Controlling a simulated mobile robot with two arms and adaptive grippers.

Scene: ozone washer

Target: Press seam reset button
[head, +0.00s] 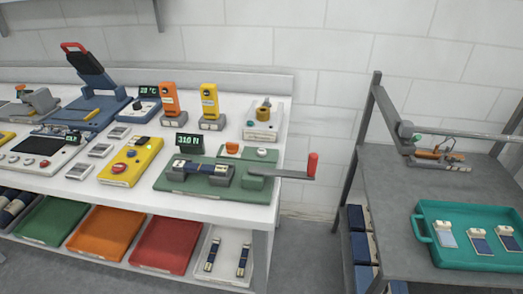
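No button carries a label I can read as seam reset. A green fixture (190,185) on the white bench holds a dark strap with pale ends (200,167) and has a crank with a red handle (312,165). A display reading about 310 N (189,143) stands behind it. An orange button (232,147) and a white round knob (262,152) sit at its back. Left of it, a yellow control box (131,162) carries a red button (119,167), a smaller knob and a green spot. Neither of my grippers shows in the head view.
Colored trays (110,232) fill the lower shelf. A grey table at right holds a teal tray (450,258) and a long-barred device (437,158). Floor shows between the tables.

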